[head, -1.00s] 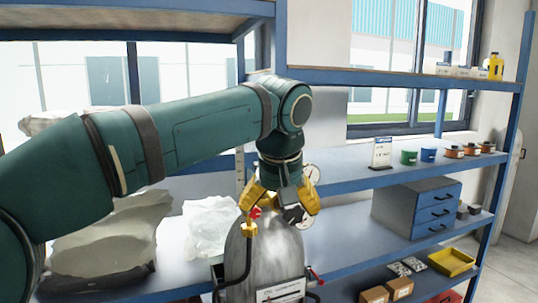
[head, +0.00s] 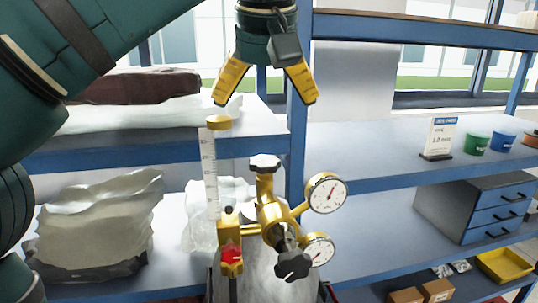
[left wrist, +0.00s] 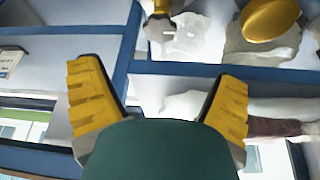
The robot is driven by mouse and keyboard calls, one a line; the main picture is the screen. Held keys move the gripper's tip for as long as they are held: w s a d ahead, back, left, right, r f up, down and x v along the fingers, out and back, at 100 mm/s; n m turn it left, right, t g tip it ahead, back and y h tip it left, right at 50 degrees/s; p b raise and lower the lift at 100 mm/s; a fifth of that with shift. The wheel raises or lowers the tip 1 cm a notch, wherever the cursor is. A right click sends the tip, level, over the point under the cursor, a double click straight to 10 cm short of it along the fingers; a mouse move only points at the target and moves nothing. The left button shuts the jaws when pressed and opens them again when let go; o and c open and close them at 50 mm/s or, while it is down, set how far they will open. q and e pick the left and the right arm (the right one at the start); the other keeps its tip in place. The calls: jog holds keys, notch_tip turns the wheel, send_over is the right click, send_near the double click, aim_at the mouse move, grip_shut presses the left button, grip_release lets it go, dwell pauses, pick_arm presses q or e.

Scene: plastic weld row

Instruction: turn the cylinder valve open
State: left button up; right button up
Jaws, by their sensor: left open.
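The grey cylinder (head: 262,285) stands upright at the bottom of the head view, mostly cut off. Its brass valve carries a grey lobed handwheel (head: 265,162) on top. The handwheel also shows at the top of the left wrist view (left wrist: 160,27). Below it is the brass regulator (head: 270,212) with two round gauges (head: 326,193) and a dark lobed knob (head: 292,265). My left gripper (head: 265,98) points down above the handwheel, its yellow fingers spread and empty, clear of the valve. Whether the valve has turned cannot be told. My right gripper is out of view.
A clear flow tube (head: 209,175) with a yellow cap rises left of the valve, with a red knob (head: 231,254) below. Blue shelving (head: 380,172) stands behind. Wrapped bags (head: 95,225) lie left; a grey drawer box (head: 480,205) stands right.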

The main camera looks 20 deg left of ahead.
aim_at(265, 160)
pick_arm(q)
jog(key=b+x, duration=0.2)
jog(key=x, duration=1)
jog(key=shift+f, duration=0.1)
jog(key=c, duration=1.2)
jog(key=shift+c, duration=0.3)
